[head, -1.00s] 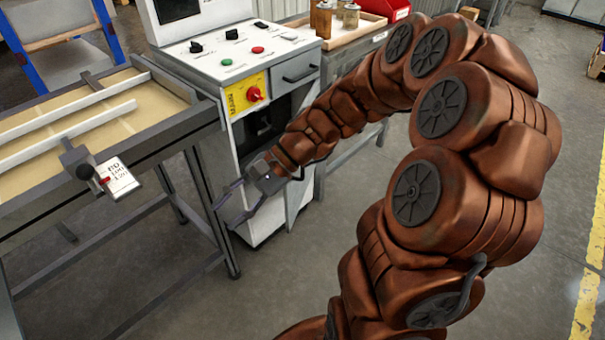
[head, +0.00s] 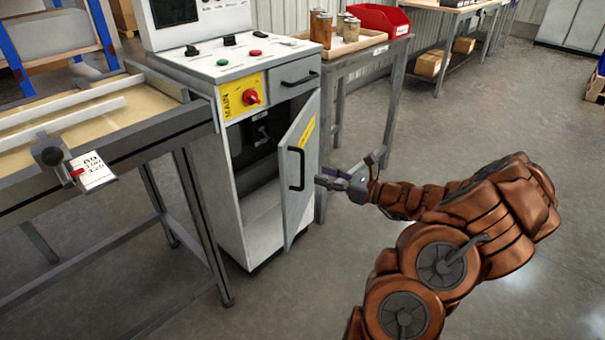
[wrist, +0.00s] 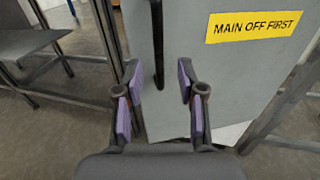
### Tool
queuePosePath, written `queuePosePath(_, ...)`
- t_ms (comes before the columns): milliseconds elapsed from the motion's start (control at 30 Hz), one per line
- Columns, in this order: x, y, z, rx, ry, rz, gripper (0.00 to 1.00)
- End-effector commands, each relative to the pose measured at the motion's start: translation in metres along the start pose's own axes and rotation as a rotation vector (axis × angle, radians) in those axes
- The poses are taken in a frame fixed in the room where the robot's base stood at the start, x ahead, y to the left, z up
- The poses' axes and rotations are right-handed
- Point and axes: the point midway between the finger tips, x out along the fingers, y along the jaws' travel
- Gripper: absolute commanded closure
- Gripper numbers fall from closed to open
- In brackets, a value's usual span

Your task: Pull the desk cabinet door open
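The desk cabinet (head: 246,230) is a white control console with a dark inside. Its door (head: 302,205) stands partly open, swung out from the right side, with the inside showing to its left. A black bar handle (head: 296,168) is on the door's outer face; it also shows in the wrist view (wrist: 158,45). My gripper (head: 322,181) is at the right of the door, pointing toward its outer face. In the wrist view my gripper (wrist: 158,88) has its two purple-padded fingers apart, with the handle beyond and between their tips. I see no grip on it.
A grey-framed table (head: 150,145) stands close on the left of the cabinet. A side table (head: 345,70) with jars and a red bin (head: 382,18) stands behind on the right. The drawer (head: 296,76) above the door is shut. Floor in front is clear.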

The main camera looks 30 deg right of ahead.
Motion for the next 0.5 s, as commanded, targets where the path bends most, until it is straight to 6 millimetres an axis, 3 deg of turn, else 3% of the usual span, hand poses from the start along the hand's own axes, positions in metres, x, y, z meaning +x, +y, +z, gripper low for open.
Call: queuePosePath(500, 0.064, 0.002, 0.000, -0.004, 0.001, 0.005, 0.61)
